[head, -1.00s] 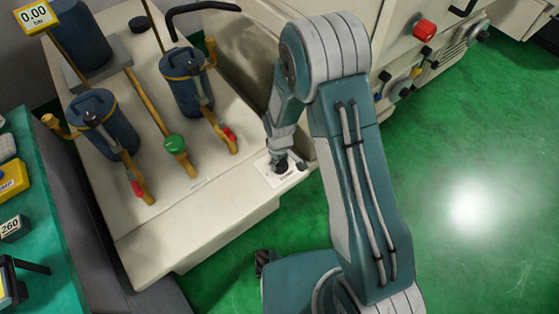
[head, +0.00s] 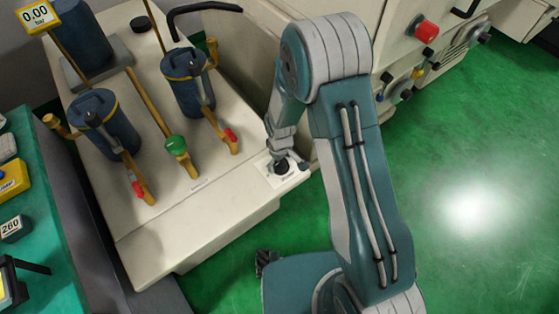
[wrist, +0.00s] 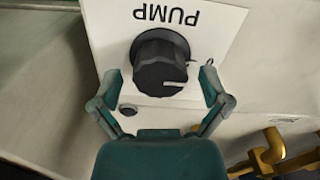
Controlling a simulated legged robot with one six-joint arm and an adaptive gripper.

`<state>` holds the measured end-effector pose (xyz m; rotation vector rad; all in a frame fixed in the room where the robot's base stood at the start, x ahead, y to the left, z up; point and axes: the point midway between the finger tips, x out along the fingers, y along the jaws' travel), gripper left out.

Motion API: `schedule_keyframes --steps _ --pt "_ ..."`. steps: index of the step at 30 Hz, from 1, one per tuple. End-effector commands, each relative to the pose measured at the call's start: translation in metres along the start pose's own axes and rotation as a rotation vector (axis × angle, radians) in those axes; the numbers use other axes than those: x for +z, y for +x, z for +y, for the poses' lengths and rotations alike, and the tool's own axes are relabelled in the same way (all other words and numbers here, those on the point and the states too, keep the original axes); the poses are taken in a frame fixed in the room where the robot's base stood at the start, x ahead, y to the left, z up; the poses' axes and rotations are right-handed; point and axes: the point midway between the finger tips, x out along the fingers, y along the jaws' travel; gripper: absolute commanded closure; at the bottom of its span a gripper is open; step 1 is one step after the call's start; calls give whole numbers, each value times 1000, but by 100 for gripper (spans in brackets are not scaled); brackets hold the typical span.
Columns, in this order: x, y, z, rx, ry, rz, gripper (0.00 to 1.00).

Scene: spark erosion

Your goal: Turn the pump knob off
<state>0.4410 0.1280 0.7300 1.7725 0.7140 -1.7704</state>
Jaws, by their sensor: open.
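The pump knob (wrist: 160,65) is black and round with a light pointer mark, on a white plate (wrist: 215,35) lettered PUMP, upside down in the wrist view. In the head view the knob (head: 281,166) sits at the front right of the cream machine top. My gripper (wrist: 158,92) is open, with one finger on each side of the knob's near part. A gap shows on the right; whether the left finger touches the knob I cannot tell. In the head view my gripper (head: 288,158) is right at the knob and partly covers it.
Blue canisters (head: 187,82) and brass pipes with a green valve knob (head: 176,145) and red-tipped handles stand left of my arm. A panel with a red button (head: 426,31) is at the upper right. Green floor lies open at right.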

Motion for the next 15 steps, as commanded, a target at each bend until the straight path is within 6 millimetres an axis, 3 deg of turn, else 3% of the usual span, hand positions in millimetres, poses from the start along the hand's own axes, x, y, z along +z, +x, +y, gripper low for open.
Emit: schedule_keyframes --steps 5,15 --pt "0 -7 0 0 0 1 4" --pt "-2 -71 0 3 0 4 4"
